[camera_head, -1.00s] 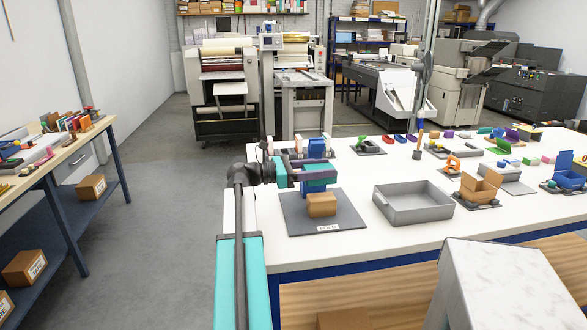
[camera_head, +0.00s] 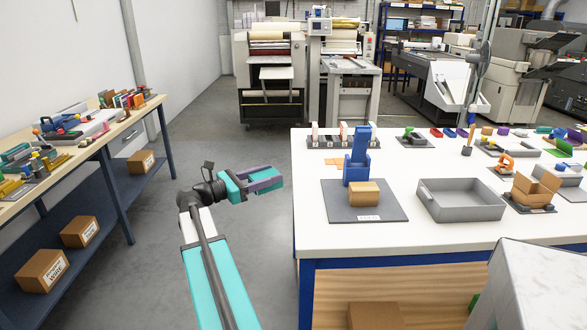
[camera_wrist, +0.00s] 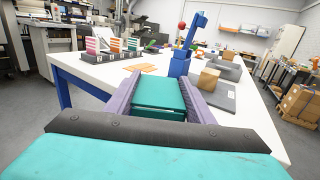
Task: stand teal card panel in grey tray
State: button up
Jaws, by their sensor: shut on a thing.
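My gripper (camera_head: 272,179) is off the left edge of the white bench, above the grey floor. In the wrist view my gripper (camera_wrist: 163,76) has its purple-grey fingers on either side of a flat teal card panel (camera_wrist: 160,93), and it is shut on this panel. In the head view the panel is hard to tell from the teal gripper body. An open, empty-looking grey tray (camera_head: 470,213) stands on the bench, well right of my gripper. It also shows in the wrist view (camera_wrist: 229,74), partly behind a cardboard box.
A dark grey mat (camera_head: 340,208) holds a blue stand (camera_head: 357,165) and a cardboard box (camera_head: 364,194), between my gripper and the tray. A rack of cards (camera_head: 330,141) is behind. A cluttered wooden table (camera_head: 150,103) is at left. The floor between is clear.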

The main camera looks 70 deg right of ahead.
jog(key=w+a+f+n+t+h, duration=0.1)
jog(key=w+a+f+n+t, duration=0.2)
jog(key=w+a, duration=0.55)
jog(key=w+a+f+n+t+h, duration=0.1)
jog(key=w+a+f+n+t, duration=0.2)
jog(key=w+a, duration=0.5)
jog(key=w+a+f+n+t+h, duration=0.1)
jog(key=w+a+f+t, duration=0.1)
jog(key=w+a+t, duration=0.6)
jog(key=w+a+f+n+t+y, duration=0.1)
jog(key=a+f+n+t, duration=0.1)
jog(key=a, duration=1)
jog(key=w+a+f+n+t+y, duration=0.1)
jog(key=w+a+f+n+t, duration=0.1)
jog(key=a, duration=1)
jog(key=w+a+f+n+t+y, duration=0.1)
jog(key=a+f+n+t+y, duration=0.1)
jog(key=a, duration=1)
notch_tip(320, 180, down, 2)
jog(key=shift+w+a+f+n+t, duration=0.15)
jog(key=shift+w+n+t, duration=0.2)
jog(key=shift+n+t, duration=0.55)
